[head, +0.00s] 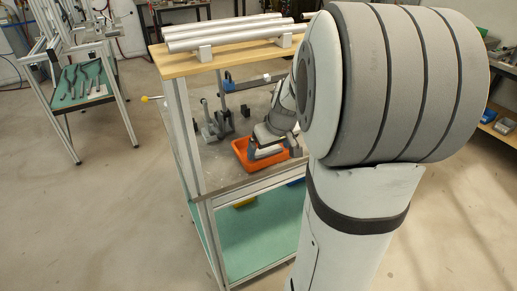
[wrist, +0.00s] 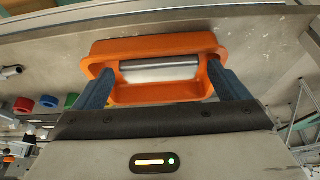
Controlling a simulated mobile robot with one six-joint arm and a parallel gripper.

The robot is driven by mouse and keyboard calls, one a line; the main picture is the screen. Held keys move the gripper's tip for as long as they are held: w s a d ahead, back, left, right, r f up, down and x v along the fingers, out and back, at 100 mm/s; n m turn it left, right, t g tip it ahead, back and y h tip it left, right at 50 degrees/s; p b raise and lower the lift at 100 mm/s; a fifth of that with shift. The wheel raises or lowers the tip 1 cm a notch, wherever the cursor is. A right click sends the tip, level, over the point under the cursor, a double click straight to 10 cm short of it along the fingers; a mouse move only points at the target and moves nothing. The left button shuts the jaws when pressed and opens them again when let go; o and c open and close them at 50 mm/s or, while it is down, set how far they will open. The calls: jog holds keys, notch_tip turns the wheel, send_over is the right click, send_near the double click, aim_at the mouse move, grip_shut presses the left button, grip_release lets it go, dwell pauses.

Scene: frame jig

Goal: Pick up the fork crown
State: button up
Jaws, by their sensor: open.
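An orange tray (head: 272,166) stands on the grey worktop of the bench, and it fills the upper middle of the wrist view (wrist: 160,44). A smooth silver metal piece (wrist: 160,69), which looks like the fork crown, lies in the tray; only its upper side shows. My gripper (wrist: 160,80) is open, with a blue-grey finger on either side of the piece. In the head view my gripper (head: 262,150) is low over the tray and hides most of what is inside. I cannot tell whether the fingers touch the metal.
Silver tubes (head: 225,33) lie in grey supports on the wooden shelf (head: 190,64) above the worktop. A grey clamp-like fixture (head: 212,127) stands left of the tray. Red, blue and green round items (wrist: 47,101) show at the left of the wrist view.

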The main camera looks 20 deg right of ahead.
aim_at(268, 151)
jog(key=x, duration=0.4)
jog(key=shift+r, duration=0.1)
jog(key=shift+c, duration=0.5)
jog(key=c, duration=0.8)
jog(key=shift+c, duration=0.2)
